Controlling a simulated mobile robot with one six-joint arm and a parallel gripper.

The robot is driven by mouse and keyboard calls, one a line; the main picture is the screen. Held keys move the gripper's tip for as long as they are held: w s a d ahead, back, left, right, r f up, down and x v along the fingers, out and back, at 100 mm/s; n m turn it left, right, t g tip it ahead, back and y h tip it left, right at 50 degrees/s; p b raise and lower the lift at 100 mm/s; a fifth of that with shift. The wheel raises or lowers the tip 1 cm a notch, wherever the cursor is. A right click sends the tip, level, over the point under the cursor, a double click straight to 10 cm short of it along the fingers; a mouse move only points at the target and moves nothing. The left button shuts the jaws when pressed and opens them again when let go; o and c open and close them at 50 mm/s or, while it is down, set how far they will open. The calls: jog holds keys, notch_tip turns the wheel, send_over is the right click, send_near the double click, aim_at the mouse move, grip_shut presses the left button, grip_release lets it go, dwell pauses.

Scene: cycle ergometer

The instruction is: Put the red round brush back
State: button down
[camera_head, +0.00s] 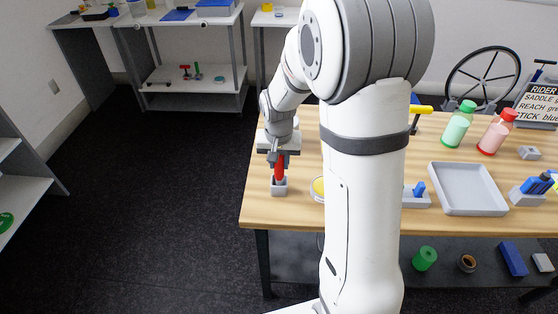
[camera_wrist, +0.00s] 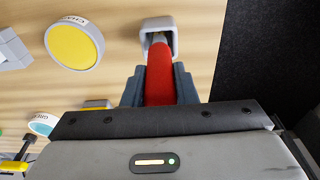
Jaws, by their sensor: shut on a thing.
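The red round brush (camera_head: 280,168) is upright between the fingers of my gripper (camera_head: 278,158), near the table's left edge. A small grey square holder (camera_head: 279,187) stands on the table right below it. In the wrist view, my gripper (camera_wrist: 159,80) is shut on the red handle (camera_wrist: 159,72). The brush's narrower far end reaches into the mouth of the grey holder (camera_wrist: 173,26). How deep it sits, and whether it touches the bottom, I cannot tell.
A yellow-topped round tin (camera_head: 318,187) stands right of the holder, partly behind my arm. A grey tray (camera_head: 467,210), green bottle (camera_head: 459,126) and red bottle (camera_head: 496,133) are farther right. The wooden table's (camera_head: 259,208) left edge is close to the holder.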

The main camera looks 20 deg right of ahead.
jog(key=shift+f+b, duration=0.25)
jog(key=shift+b, duration=0.05)
dwell(0.5)
jog(key=c, duration=1)
grip_release()
jog(key=shift+c, duration=0.2)
jog(key=shift+o, duration=0.5)
jog(key=o, duration=0.5)
jog(key=shift+c, duration=0.2)
jog(key=r, duration=0.7)
jog(key=shift+s+a, duration=0.15)
jog(key=shift+s, duration=0.2)
jog(key=shift+s+r, duration=0.1)
jog(key=shift+r, duration=0.25)
